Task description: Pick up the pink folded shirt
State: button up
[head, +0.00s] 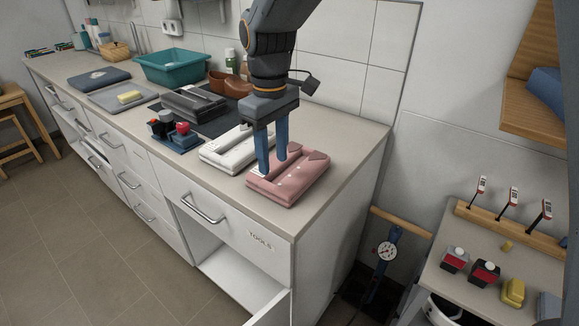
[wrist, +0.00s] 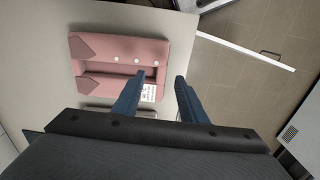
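The pink folded shirt (head: 290,180) lies flat near the right end of the counter, with its collar end toward the wall side. It also shows in the wrist view (wrist: 120,53), left of centre, with buttons and a pale label. My gripper (head: 273,165) points down over the shirt, its two blue fingers apart and nothing between them. In the wrist view my gripper (wrist: 161,79) has its left fingertip over the shirt and its right fingertip past the shirt's right edge. I cannot tell whether the fingertips touch the shirt.
A white folded shirt (head: 226,149) lies just left of the pink one. A dark folded garment (head: 193,102), brown shoes (head: 228,84) and a teal basin (head: 172,66) stand farther along the counter (head: 345,140). A cabinet door (head: 270,310) hangs open below. Bare counter lies right of the shirt.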

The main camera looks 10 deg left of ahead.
aim_at(268, 183)
jog(key=shift+a+r, duration=0.15)
jog(key=shift+a, duration=0.4)
jog(key=shift+s+a+f, duration=0.1)
jog(key=shift+a+f, duration=0.05)
jog(key=shift+f, duration=0.15)
jog(key=shift+w+a+f+p, duration=0.15)
jog(key=shift+f+p, duration=0.5)
jog(key=shift+f, duration=1.15)
jog(key=shift+w+f+p, duration=0.2)
jog(key=shift+f+p, duration=0.4)
jog(key=shift+f, duration=1.15)
jog(key=shift+c, duration=0.2)
grip_shut()
